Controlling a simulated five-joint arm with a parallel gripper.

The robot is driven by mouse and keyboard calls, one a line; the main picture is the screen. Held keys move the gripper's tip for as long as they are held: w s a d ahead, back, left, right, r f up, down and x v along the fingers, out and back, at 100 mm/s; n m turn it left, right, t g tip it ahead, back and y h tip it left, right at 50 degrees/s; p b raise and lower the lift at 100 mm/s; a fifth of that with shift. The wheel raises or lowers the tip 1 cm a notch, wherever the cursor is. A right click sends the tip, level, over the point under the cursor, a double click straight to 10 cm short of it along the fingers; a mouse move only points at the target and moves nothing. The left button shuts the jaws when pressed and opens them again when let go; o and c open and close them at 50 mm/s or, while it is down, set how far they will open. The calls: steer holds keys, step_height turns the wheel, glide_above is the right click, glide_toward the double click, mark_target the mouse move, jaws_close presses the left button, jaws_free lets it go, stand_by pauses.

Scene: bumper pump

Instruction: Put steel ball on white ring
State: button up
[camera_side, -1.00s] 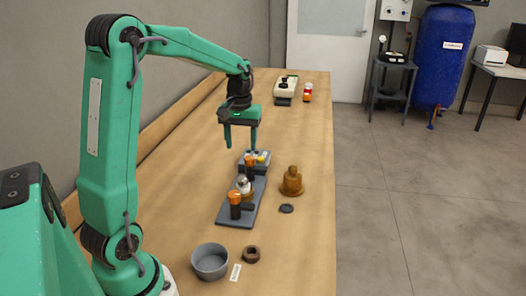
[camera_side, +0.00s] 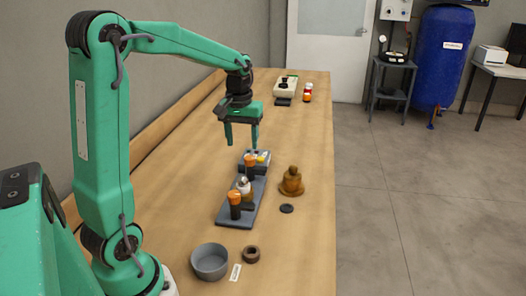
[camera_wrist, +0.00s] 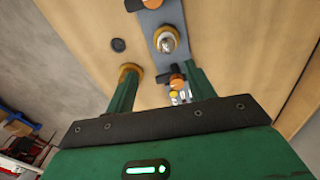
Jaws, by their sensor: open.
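The steel ball (camera_side: 243,181) is silver and sits on a brass-coloured seat between two orange-capped dark posts on a grey plate (camera_side: 236,216). It also shows in the wrist view (camera_wrist: 167,42), with a gold rim around it. My gripper (camera_side: 242,143) is open and empty, above the far end of that plate and beyond the ball. In the wrist view, my gripper (camera_wrist: 162,80) has its fingers spread apart. A grey block at the plate's far end carries small white and yellow parts (camera_side: 258,157). I cannot tell whether one of them is the white ring.
A brown bell-shaped piece (camera_side: 291,183) and a dark disc (camera_side: 287,208) lie right of the plate. A grey bowl (camera_side: 209,262) and a brown nut-like ring (camera_side: 251,254) are at the near end. A pale device (camera_side: 285,87) stands far back. The table between is clear.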

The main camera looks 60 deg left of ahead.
steer(key=s+d+r+m+t, duration=0.2)
steer(key=s+d+m, duration=0.2)
steer(key=s+d, duration=0.3)
steer(key=s+d+r+m+t, duration=0.2)
steer(key=s+d+m+t, duration=0.1)
steer(key=s+d, duration=0.5)
steer(key=shift+d+m, duration=0.6)
